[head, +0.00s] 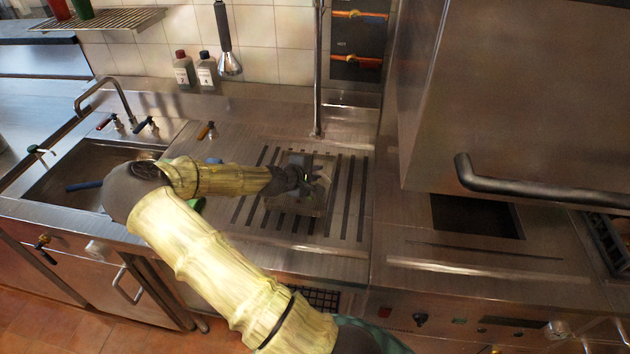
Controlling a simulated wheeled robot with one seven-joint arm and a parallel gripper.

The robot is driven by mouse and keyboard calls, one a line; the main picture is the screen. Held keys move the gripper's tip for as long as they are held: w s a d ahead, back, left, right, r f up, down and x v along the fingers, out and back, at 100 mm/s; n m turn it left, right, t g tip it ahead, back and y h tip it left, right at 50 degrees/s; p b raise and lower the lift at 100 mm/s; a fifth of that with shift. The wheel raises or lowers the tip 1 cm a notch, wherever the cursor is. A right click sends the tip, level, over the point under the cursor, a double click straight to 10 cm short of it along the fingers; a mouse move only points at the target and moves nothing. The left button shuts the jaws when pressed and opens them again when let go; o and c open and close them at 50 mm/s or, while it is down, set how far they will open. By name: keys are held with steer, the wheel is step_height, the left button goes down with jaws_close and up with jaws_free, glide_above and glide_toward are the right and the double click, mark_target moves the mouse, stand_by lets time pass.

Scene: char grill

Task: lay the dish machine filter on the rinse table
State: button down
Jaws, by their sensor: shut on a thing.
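The dish machine filter (302,203) looks like a greyish, partly see-through squarish piece over the slotted part of the rinse table (352,218). The rinse table is a steel surface with long dark slots, between the sink and the dish machine. My gripper (308,176) is shut on the filter, at its upper middle. My arm reaches in from the bottom of the view and bends over the sink's right edge. The gripper hides part of the filter. I cannot tell whether the filter touches the table or hangs just above it.
A sink (70,180) with a tap lies at the left. Two bottles (195,72) stand against the tiled wall. A vertical pipe (318,90) rises behind the slots. The steel hood with a black handle (540,190) stands right. Slotted surface shows free around the filter.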

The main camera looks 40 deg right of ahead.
mark_target(321, 180)
steer(key=shift+f, duration=1.75)
steer(key=c, duration=1.4)
jaws_free()
steer(key=shift+f, duration=0.1)
steer(key=shift+c, duration=0.2)
steer(key=shift+a, duration=0.1)
steer(key=b+v, duration=0.1)
steer(key=v, duration=1.1)
